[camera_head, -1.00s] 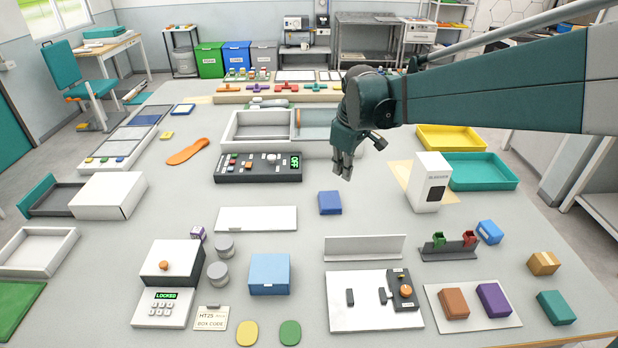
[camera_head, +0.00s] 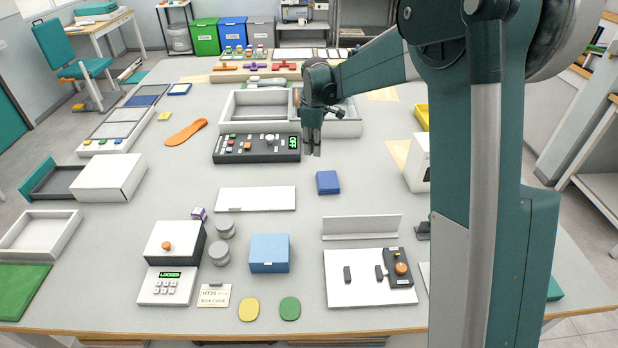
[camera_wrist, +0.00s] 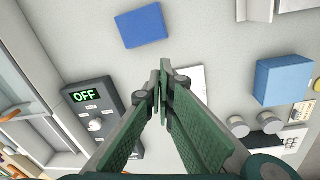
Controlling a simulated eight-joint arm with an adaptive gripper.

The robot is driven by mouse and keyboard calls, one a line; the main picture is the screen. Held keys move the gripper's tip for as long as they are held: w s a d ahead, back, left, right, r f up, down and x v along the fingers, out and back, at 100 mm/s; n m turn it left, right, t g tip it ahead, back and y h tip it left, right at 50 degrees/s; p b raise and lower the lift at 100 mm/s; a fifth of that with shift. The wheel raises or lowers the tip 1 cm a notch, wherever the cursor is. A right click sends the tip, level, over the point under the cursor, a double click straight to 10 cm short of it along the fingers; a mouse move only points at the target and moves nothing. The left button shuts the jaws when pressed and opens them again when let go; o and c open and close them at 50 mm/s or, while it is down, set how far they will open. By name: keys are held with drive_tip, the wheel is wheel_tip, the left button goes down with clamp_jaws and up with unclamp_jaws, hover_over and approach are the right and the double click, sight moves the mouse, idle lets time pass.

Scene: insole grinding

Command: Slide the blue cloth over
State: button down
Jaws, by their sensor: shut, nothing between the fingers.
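The blue block-like piece (camera_head: 328,182), which I take for the blue cloth, lies flat on the grey table near the middle. It also shows at the top of the wrist view (camera_wrist: 142,26). My gripper (camera_head: 312,152) is shut and empty. It hangs pointing down above the table, behind and slightly left of the blue piece, beside the black control panel. In the wrist view the fingertips (camera_wrist: 161,80) meet, apart from the blue piece.
The black panel (camera_head: 257,149) with an OFF display stands left of my gripper. A white plate (camera_head: 255,199) lies left of the blue piece, and a white upright ledge (camera_head: 361,227) stands in front. A light blue box (camera_head: 269,253) stands nearer. My arm hides the right side.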

sight(357, 182)
drive_tip(key=w+a+f+n, duration=0.1)
drive_tip(key=w+a+f, duration=0.1)
drive_tip(key=w+f, duration=0.1)
drive_tip(key=w+a+f+n+g+p, duration=0.1)
drive_tip(key=w+a+f+n, duration=0.1)
drive_tip(key=f, duration=0.4)
drive_tip(key=shift+w+a+f, duration=0.25)
drive_tip(key=shift+w+a, duration=0.3)
drive_tip(key=shift+w, duration=0.05)
drive_tip(key=shift+f, duration=0.1)
wheel_tip(357, 182, down, 10)
drive_tip(key=shift+r+b, duration=0.1)
drive_tip(key=shift+b, duration=0.35)
drive_tip(key=shift+d, duration=2)
drive_tip(key=d+b, duration=0.2)
drive_tip(key=d, duration=1.8)
drive_tip(key=shift+d, duration=0.2)
